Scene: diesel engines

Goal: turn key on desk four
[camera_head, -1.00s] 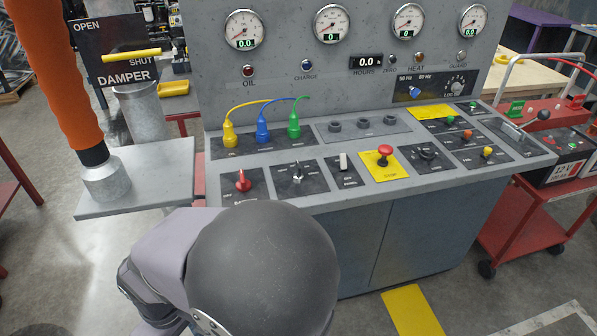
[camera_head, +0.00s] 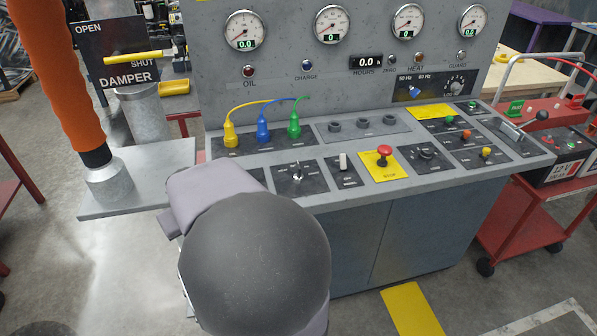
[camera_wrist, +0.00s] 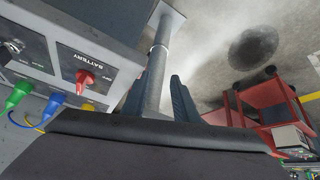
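A silver key (camera_head: 297,175) sits in a dark switch plate on the desk's sloped panel, between the battery plate and a white toggle. In the wrist view a metallic key-like part (camera_wrist: 9,50) shows at the far left edge, partly cut off. My gripper (camera_wrist: 156,88) is open and empty, its two dark fingers apart, to the right of the red battery switch (camera_wrist: 87,77). In the head view my arm hides the gripper and the red switch. I cannot read a desk number.
Yellow, blue and green plugs (camera_head: 263,131) with cables stand behind the key. A red stop button (camera_head: 384,153) is to its right. A grey ledge with a pipe (camera_head: 108,183) is at left. A red cart (camera_head: 521,220) stands at right.

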